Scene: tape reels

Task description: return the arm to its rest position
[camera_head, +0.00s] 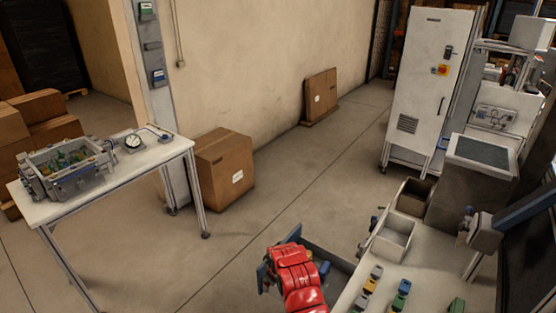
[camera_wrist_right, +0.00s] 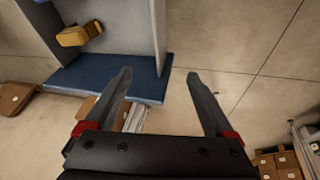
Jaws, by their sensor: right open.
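My red arm (camera_head: 295,275) reaches up from the bottom of the head view, at the left edge of the white work table; its fingertips cannot be made out there. In the right wrist view my right gripper (camera_wrist_right: 160,74) is open, its two dark fingers wide apart. Nothing is between the fingertips but a view of the floor and a blue surface behind. My left gripper is not in view.
The white work table (camera_head: 432,270) holds several small yellow, green and grey pieces and an open light bin (camera_head: 394,238). A side table (camera_head: 165,158) with a grey crate stands at left. A cardboard box (camera_head: 224,172) is on the floor. The middle floor is clear.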

